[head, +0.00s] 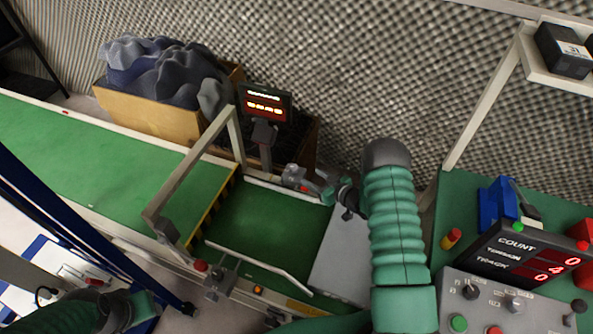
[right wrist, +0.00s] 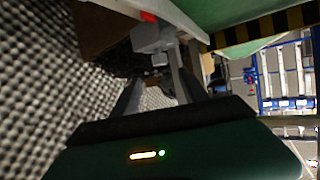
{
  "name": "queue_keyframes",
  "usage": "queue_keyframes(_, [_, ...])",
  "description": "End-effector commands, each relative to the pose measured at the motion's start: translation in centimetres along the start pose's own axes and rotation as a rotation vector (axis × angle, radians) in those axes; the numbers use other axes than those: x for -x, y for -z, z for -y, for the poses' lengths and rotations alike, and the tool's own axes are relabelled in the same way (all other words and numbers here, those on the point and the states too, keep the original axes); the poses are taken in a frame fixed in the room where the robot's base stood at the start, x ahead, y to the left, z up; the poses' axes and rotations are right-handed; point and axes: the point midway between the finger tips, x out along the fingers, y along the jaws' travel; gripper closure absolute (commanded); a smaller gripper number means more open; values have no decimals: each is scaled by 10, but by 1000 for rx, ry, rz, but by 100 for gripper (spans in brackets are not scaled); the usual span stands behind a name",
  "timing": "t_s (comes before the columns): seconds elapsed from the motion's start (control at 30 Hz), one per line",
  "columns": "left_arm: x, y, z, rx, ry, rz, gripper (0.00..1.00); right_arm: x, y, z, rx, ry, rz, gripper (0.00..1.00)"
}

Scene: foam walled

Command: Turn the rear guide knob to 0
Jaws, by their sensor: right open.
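The rear guide knob (head: 294,176) is a small grey block with a red piece, on the far rail of the green conveyor. My right gripper (head: 322,188) reaches it from the right in the head view. In the right wrist view the grey knob block (right wrist: 155,42) stands just past the tips of my right gripper (right wrist: 155,75), roughly between the two fingers. The fingers are apart, and I cannot tell whether either touches it. The knob's scale is not readable. My left arm shows at the bottom left of the head view, its jaws unclear.
A white guide bar (head: 260,262) and a front knob unit (head: 218,284) sit at the near conveyor edge. A white frame (head: 190,170) arches over the belt. A box of dark foam (head: 150,115) stands behind. A count display (head: 525,260) and control panel (head: 510,300) are at right.

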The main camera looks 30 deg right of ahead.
Motion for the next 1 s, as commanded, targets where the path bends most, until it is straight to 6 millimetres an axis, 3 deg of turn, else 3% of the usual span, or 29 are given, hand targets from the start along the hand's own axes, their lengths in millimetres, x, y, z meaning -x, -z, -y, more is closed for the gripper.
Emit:
queue_keyframes(0.2, [-20,-5,0,0,0,0,64,-60,-4,1,2,2,-2,48])
queue_keyframes(0.4, [-29,-7,0,0,0,0,64,-96,-2,0,2,0,-3,48])
queue_keyframes(0.77, [-30,-7,0,0,0,0,64,-104,1,0,-1,-1,-2,48])
queue_keyframes(1.0, [-30,-7,0,0,0,0,64,-104,1,0,0,-1,-2,78])
